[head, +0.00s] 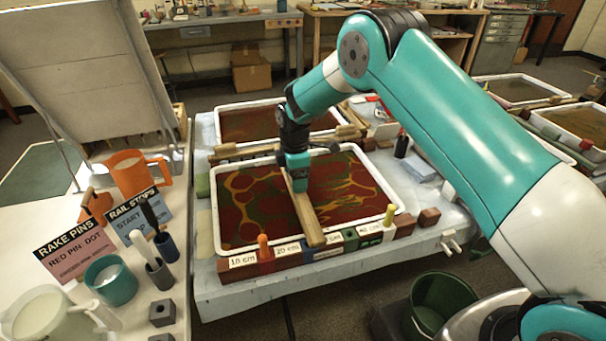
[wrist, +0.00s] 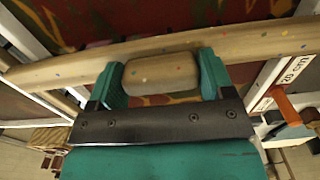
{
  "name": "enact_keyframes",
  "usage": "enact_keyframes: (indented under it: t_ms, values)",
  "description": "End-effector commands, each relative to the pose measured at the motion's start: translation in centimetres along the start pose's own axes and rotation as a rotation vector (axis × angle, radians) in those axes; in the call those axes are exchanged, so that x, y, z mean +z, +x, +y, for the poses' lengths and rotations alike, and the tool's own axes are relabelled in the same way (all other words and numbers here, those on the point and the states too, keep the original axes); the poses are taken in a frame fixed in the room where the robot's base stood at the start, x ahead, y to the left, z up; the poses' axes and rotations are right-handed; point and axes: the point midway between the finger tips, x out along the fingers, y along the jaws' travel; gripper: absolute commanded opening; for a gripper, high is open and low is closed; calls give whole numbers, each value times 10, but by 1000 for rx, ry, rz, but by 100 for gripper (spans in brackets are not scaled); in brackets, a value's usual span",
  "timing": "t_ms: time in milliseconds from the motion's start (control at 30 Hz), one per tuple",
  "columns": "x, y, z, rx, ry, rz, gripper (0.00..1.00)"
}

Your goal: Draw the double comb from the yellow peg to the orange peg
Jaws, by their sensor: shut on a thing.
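The double comb (head: 307,218) is a long wooden bar lying across the near marbling tray (head: 220,241), its near end over the front rail. It stands between the orange peg (head: 263,246) on the left and the yellow peg (head: 389,214) on the right, touching neither. My gripper (head: 297,170) is shut on its handle from above. In the wrist view, the teal jaws of my gripper (wrist: 160,85) flank the rounded handle (wrist: 160,73), and coloured dots show on the bar (wrist: 250,42). The orange peg shows there too (wrist: 284,106). The comb's teeth are hidden.
The front rail (head: 292,251) carries coloured blocks and distance labels. The bath is red with yellow and green veins. A second tray (head: 221,121) lies behind. A left bench holds an orange jug (head: 130,172), cups and signs. A green bucket (head: 440,300) stands on the floor.

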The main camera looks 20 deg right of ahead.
Motion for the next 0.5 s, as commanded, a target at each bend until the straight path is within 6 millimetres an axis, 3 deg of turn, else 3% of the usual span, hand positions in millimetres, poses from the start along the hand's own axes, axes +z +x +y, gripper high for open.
enact_keyframes:
  t_ms: [500]
  values:
    - [-10, 4, -3, -9, -6, 0, 56]
